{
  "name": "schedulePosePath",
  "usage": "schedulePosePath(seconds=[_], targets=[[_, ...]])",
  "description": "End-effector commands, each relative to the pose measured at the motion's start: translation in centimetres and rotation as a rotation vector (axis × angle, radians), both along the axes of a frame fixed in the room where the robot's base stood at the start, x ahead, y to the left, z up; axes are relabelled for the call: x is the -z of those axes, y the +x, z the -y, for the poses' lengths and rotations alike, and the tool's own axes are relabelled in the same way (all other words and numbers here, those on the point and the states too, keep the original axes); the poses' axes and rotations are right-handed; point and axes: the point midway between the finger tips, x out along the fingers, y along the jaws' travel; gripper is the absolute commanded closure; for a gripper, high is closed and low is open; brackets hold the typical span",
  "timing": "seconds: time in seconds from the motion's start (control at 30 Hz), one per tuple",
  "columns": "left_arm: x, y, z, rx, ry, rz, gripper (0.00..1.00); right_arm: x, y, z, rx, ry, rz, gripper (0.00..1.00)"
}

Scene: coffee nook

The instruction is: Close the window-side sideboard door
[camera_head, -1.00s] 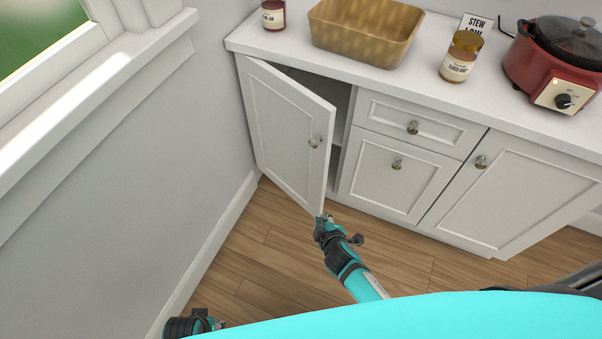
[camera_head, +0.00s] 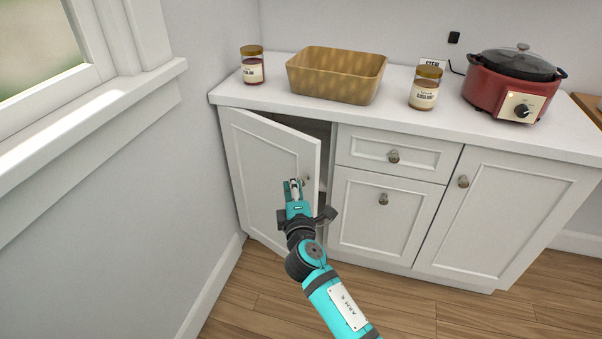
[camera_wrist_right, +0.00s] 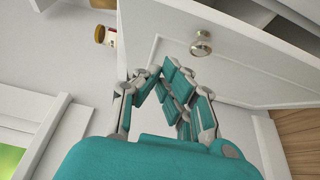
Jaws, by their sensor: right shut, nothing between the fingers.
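The window-side sideboard door (camera_head: 262,160) is the white panel door at the sideboard's left end. It stands partly open, with a dark gap along its right edge. Its knob (camera_wrist_right: 202,43) shows in the right wrist view; in the head view it is mostly hidden by my gripper. My right gripper (camera_head: 293,186) is shut and empty, in front of the door's outer face near the knob. The right wrist view also shows its fingers (camera_wrist_right: 172,80) close to the door panel. I cannot tell whether they touch it. My left gripper is out of view.
On the countertop (camera_head: 420,110) stand a woven basket (camera_head: 335,78), two jars, one at left (camera_head: 252,66) and one at right (camera_head: 425,88), and a red slow cooker (camera_head: 508,95). A window wall (camera_head: 150,170) is close on the left. Wooden floor (camera_head: 420,315) is free in front.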

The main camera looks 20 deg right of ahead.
Motion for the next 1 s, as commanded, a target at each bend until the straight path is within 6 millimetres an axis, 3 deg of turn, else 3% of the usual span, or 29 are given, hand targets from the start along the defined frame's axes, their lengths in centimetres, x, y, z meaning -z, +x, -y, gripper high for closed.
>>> schedulePosePath(seconds=[0.13, 0.3, 0.93, 1.0], targets=[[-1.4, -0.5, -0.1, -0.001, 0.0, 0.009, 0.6, 0.1, 3.2, 0.6, 0.002, -0.001, 0.001, 1.0], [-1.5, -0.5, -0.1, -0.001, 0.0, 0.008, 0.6, 0.1, 4.5, 2.7, 0.002, -0.003, 0.0, 1.0], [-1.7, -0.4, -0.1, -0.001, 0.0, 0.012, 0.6, 0.0, 5.6, 4.2, -0.012, -0.004, -0.002, 1.0], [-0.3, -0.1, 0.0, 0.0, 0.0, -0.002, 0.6, 0.0, 6.1, 5.0, -0.037, -0.007, -0.003, 1.0]])
